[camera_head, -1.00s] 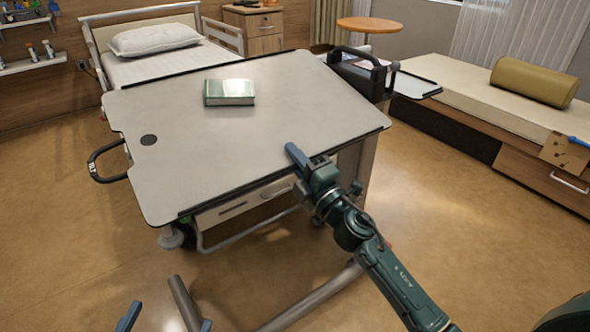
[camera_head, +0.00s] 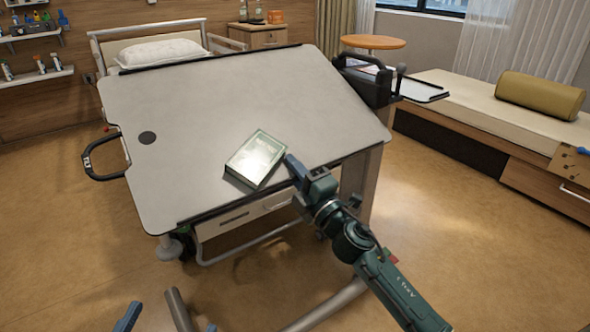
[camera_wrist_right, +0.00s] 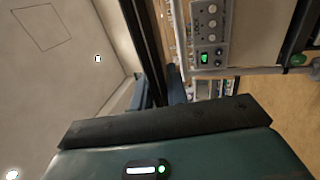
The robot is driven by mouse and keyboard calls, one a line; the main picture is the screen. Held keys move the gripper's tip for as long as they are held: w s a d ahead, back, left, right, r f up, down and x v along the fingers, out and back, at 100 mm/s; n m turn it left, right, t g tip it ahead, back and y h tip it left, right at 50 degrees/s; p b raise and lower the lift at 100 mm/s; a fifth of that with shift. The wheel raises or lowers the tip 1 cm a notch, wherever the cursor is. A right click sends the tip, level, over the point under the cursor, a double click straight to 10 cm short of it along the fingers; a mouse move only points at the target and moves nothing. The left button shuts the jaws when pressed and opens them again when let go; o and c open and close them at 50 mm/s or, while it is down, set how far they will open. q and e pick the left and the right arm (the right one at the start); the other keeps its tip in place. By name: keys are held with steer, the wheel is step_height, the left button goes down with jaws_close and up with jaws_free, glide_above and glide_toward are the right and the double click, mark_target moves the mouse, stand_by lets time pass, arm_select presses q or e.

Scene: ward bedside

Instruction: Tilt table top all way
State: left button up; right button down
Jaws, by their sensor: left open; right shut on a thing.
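The grey table top (camera_head: 215,110) slopes down toward me, its far edge raised. My right gripper (camera_head: 292,165) is shut on the near edge of the top, right of its middle. In the right wrist view the right gripper (camera_wrist_right: 160,97) is at the dark edge strip beside the pale top (camera_wrist_right: 85,80). A green book (camera_head: 257,158) lies turned at an angle on the lower part of the top, close to the near edge and to my right gripper.
A drawer unit (camera_head: 245,215) and metal frame are under the top. A black-handled caddy (camera_head: 365,80) stands at its right side. A bed (camera_head: 165,50) is behind, and a bench with a bolster (camera_head: 540,95) is at right. The floor between is clear.

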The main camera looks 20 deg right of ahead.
steer(key=shift+f, duration=0.4)
steer(key=c, duration=1.6)
jaws_free()
steer(key=shift+w, duration=0.1)
steer(key=shift+o, duration=0.2)
steer(key=shift+r, duration=0.2)
